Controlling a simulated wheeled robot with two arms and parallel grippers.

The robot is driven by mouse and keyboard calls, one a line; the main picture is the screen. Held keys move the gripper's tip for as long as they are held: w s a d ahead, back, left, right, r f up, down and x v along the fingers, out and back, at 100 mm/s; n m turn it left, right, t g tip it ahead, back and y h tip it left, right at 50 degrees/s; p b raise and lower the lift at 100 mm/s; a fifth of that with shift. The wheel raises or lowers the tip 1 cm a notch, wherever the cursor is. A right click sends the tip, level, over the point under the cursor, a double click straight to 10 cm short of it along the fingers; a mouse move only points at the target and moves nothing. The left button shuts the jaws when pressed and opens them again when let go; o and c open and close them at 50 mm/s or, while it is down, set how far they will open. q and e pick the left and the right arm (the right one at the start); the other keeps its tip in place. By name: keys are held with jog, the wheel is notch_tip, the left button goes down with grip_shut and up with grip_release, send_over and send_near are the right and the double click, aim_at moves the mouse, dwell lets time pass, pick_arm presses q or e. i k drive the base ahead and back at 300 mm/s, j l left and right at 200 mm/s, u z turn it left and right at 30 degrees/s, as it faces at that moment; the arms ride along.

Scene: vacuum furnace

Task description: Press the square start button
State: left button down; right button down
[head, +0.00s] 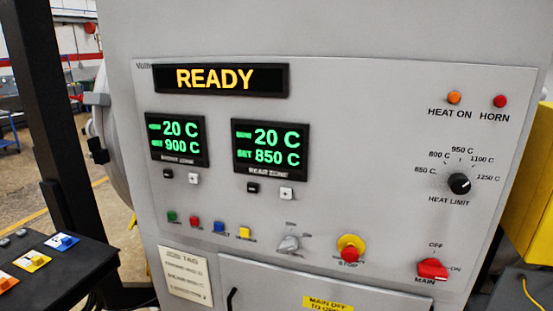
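The furnace control panel (340,130) faces me, with its READY display (221,79) lit at the top left. Neither of my grippers is in view, and nothing touches the buttons.
Right of the buttons are a grey selector knob (288,243), a red-and-yellow stop button (350,246) and a red main switch (432,269). A heat limit knob (459,183) is above. A black console (50,270) stands at lower left, near a dark post (50,110).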

aim_at(171, 215)
jog(key=i, duration=0.9)
jog(key=u, duration=1.75)
